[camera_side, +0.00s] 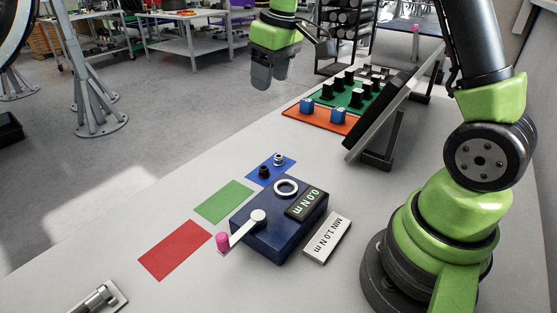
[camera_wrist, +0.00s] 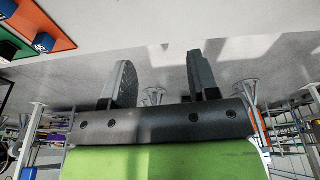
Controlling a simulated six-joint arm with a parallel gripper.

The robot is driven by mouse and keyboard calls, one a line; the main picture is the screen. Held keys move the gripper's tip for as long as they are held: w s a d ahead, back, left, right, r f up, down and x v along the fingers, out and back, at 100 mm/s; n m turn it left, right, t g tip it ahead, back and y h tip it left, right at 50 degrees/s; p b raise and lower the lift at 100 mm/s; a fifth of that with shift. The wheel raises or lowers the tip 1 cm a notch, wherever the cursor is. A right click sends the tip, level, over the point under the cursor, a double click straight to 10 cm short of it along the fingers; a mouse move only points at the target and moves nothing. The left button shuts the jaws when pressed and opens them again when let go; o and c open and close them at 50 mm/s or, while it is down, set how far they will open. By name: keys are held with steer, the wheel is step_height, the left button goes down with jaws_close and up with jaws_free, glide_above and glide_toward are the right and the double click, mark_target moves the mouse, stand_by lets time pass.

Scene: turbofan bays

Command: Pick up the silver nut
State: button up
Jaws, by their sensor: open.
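The small silver nut (camera_side: 278,158) sits on the blue mat (camera_side: 287,167) in the side view, just beyond a black nut (camera_side: 264,171). My gripper (camera_side: 262,88) is high up at the top of the side view, well apart from the nut and toward the far edge of the table. In the wrist view, the two fingers of my gripper (camera_wrist: 160,60) are spread apart with nothing between them. The nut does not show in the wrist view.
A dark blue torque tester (camera_side: 262,235) with a pink-knobbed lever stands near the mats. Green (camera_side: 224,201) and red (camera_side: 174,250) mats lie bare. A board with blue and black parts (camera_side: 310,120) and a tilted dark screen (camera_side: 385,115) stand behind.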

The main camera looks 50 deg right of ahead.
steer(key=w+d+f+n+g, duration=0.1)
steer(key=w+d+f, duration=0.1)
steer(key=f, duration=0.3)
steer(key=w+d+f+n+g, duration=0.1)
steer(key=w+d+f, duration=0.15)
steer(key=f, duration=0.25)
glide_above(279, 156)
steer(key=f, duration=0.7)
steer(key=shift+w+a+f, duration=0.15)
steer(key=shift+w+f, duration=0.15)
steer(key=shift+f, duration=0.1)
steer(key=shift+s+f, duration=0.15)
steer(key=shift+f, duration=1.35)
steer(key=shift+s+f, duration=0.1)
steer(key=shift+f, duration=1.4)
steer(key=c, duration=1)
